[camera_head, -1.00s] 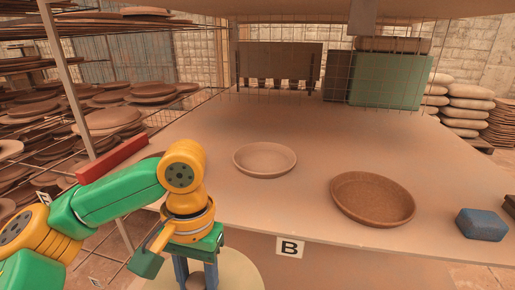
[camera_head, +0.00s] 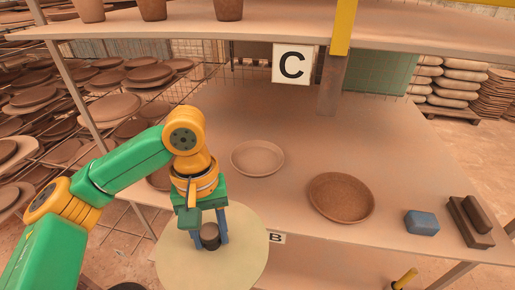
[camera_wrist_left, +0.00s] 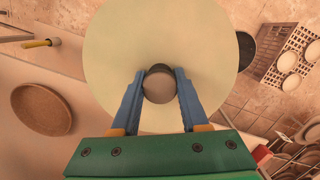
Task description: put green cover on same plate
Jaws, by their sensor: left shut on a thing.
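The cover is a wide, round, pale yellow-green disc (camera_head: 240,265) with a small dark brown knob (camera_head: 210,236) at its middle. My left gripper (camera_head: 209,238) is shut on the knob. The disc hangs below the fingers, off the front edge of the shelf. The wrist view shows the knob (camera_wrist_left: 159,84) between the blue fingers and the disc (camera_wrist_left: 110,50) beyond it. A pale plate (camera_head: 257,158) and a larger brown plate (camera_head: 341,197) lie on the shelf behind and to the right, both uncovered. The brown plate also shows in the wrist view (camera_wrist_left: 41,110). My right gripper is out of view.
A blue block (camera_head: 421,222) and dark brown bars (camera_head: 470,222) lie at the shelf's right. An upper shelf with a C sign (camera_head: 292,64) and a post (camera_head: 331,80) stand above and behind. A B sign (camera_head: 277,238) marks the front edge. Racks of plates (camera_head: 110,105) stand left.

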